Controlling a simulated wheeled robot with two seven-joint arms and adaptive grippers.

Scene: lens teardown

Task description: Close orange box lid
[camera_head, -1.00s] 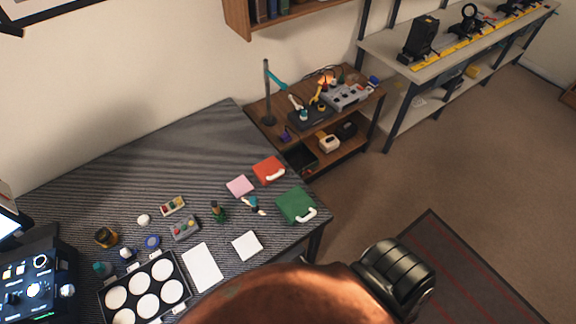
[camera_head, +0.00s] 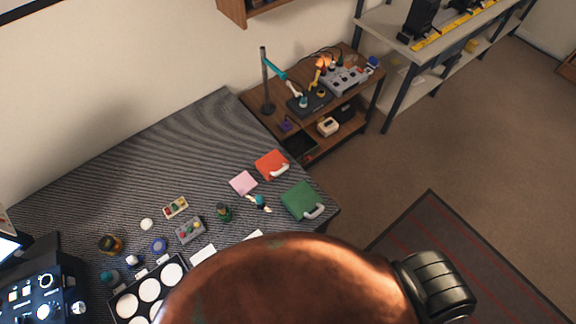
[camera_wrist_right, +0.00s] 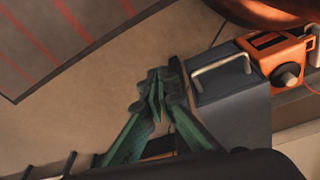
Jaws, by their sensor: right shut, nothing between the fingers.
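A small orange-red box (camera_head: 272,163) with a white handle lies on the striped table in the head view. Whether its lid is open or shut is too small to tell. My right gripper (camera_wrist_right: 158,85) shows in the right wrist view with its green fingers shut together and empty. It is beside a dark grey box (camera_wrist_right: 232,95) with a pale handle. An orange device (camera_wrist_right: 275,52) with a black knob is at the upper right there. No orange box lid can be made out in the wrist view. My left gripper is not in view.
A green box (camera_head: 301,200) with a handle lies beside the orange-red one, and a pink square (camera_head: 243,183) is left of it. Several small items and a tray (camera_head: 118,299) of white discs are at the front. The table's back left is bare. A brown shelf unit (camera_head: 310,140) stands behind.

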